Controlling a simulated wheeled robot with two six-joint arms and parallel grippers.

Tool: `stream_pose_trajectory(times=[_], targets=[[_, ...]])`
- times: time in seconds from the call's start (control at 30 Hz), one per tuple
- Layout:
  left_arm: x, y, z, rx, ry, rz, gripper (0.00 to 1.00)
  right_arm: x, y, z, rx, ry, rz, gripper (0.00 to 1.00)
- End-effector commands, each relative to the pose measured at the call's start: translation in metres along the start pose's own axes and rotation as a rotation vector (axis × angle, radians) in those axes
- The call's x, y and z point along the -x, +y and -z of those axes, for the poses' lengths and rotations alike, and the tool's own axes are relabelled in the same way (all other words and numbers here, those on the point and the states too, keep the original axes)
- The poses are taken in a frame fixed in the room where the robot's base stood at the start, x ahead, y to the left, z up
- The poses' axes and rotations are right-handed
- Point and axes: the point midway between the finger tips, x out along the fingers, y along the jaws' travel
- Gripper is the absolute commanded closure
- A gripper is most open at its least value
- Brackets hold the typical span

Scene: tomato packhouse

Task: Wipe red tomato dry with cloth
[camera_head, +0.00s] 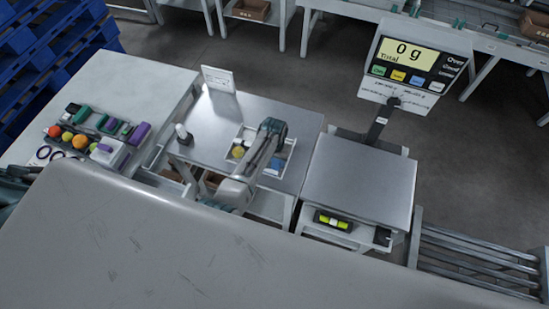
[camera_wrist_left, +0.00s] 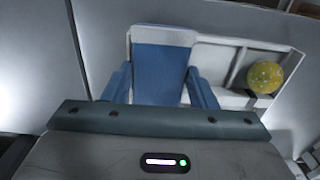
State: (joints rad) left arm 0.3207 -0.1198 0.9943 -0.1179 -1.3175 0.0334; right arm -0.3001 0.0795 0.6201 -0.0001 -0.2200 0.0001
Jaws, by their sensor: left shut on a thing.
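A blue cloth (camera_head: 277,164) lies in the right part of a white divided tray (camera_head: 248,130) on the middle steel table. My left gripper (camera_head: 273,148) reaches down over it, its fingers mostly hidden by my arm. In the left wrist view, the left gripper (camera_wrist_left: 158,76) has its two blue fingers on either side of the folded cloth (camera_wrist_left: 161,58), shut on it. A red tomato (camera_head: 55,131) sits at the left end of a holder on the left table, apart from the gripper. My right gripper is not in view.
A yellow speckled ball (camera_head: 238,152) lies in the tray's left part, and in the left wrist view (camera_wrist_left: 264,77) too. Orange fruit, green and purple items crowd the left table (camera_head: 110,75). A scale (camera_head: 360,185) reading 0 g stands at right, its plate clear.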

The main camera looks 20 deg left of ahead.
Motion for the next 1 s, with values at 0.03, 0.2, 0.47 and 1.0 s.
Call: stream_pose_trajectory(times=[0.03, 0.2, 0.47, 1.0], targets=[[-0.003, 0.0, -0.002, 0.0, -0.005, 0.0, 0.66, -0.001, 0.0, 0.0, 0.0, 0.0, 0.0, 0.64], [-0.004, 0.0, 0.001, 0.0, -0.005, 0.0, 0.66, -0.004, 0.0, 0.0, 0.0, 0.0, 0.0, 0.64], [-0.005, 0.0, 0.013, 0.0, -0.005, 0.0, 0.66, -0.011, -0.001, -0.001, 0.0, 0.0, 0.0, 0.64], [-0.002, 0.0, 0.025, 0.0, -0.003, 0.0, 0.66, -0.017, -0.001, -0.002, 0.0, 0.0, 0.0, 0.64]])
